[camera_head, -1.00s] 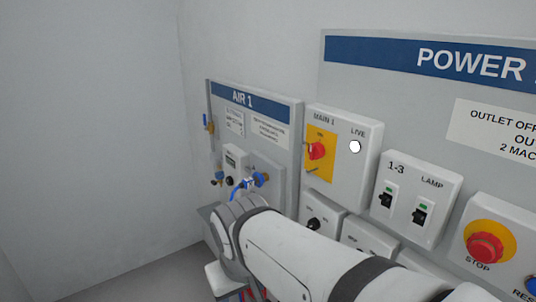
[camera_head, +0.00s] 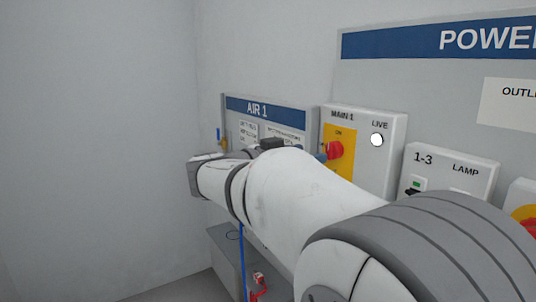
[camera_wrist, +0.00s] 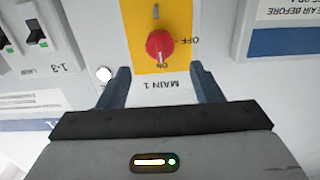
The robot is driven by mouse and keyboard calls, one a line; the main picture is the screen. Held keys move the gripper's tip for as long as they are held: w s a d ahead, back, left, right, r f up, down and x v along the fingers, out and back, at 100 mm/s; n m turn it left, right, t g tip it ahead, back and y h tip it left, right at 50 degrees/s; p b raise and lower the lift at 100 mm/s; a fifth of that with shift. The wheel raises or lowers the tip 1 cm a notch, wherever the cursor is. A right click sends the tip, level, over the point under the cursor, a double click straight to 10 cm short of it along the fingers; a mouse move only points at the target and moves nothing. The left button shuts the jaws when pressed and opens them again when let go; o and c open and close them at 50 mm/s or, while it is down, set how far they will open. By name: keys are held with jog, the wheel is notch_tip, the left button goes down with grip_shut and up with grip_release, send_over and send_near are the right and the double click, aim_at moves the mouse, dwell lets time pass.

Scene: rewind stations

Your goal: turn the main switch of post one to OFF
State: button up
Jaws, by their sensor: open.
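The main switch of post one is a red knob (camera_head: 335,150) on a yellow plate in the white MAIN 1 box (camera_head: 392,150). In the wrist view the scene is upside down, and the red knob (camera_wrist: 159,44) shows with its mark towards ON; OFF is printed to its right. My gripper (camera_wrist: 160,66) is open and faces the box, its two fingers on either side of the knob's line and short of it in the picture. Nothing is between them. Whether they touch the box cannot be told. In the head view my arm hides most of the gripper.
The white LIVE lamp (camera_head: 377,140) is beside the knob. The 1-3 LAMP box (camera_head: 455,172) and a yellow-ringed stop button (camera_head: 524,214) are to the right. The AIR 1 panel (camera_head: 297,112) is at left, partly behind my arm. The left wall is bare.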

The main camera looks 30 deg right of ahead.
aim_at(329, 149)
jog(key=d, duration=0.2)
jog(key=d+p, duration=0.1)
jog(key=d, duration=0.4)
jog(key=shift+w+p, duration=0.3)
jog(key=shift+p, duration=0.05)
jog(key=shift+c, duration=0.2)
